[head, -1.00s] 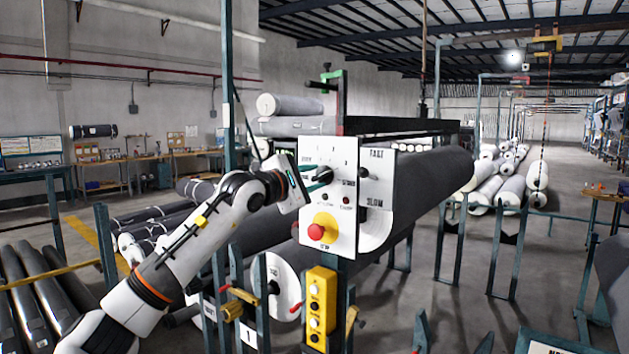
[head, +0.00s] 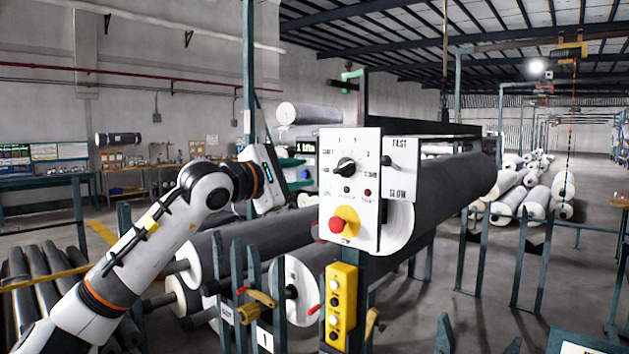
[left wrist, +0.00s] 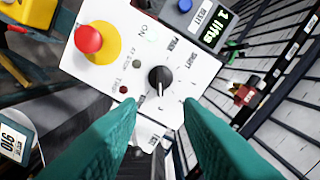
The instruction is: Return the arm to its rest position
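My left arm reaches in from the left in the head view. Its gripper (head: 297,174) is just left of a white control panel (head: 366,204), apart from it, with its teal fingers partly visible. In the left wrist view the two fingers (left wrist: 158,108) are spread, with nothing between them. Beyond them the panel shows a black rotary knob (left wrist: 160,79) and a red mushroom button on a yellow base (left wrist: 89,39). In the head view the knob (head: 346,167) and the red button (head: 337,225) are uncovered. My right gripper is not in view.
A large grey roll (head: 445,190) lies behind the panel. A yellow push-button box (head: 341,303) hangs below it. Teal posts (head: 236,275) and more rolls stand close to my left arm. Open floor (head: 480,320) lies to the right.

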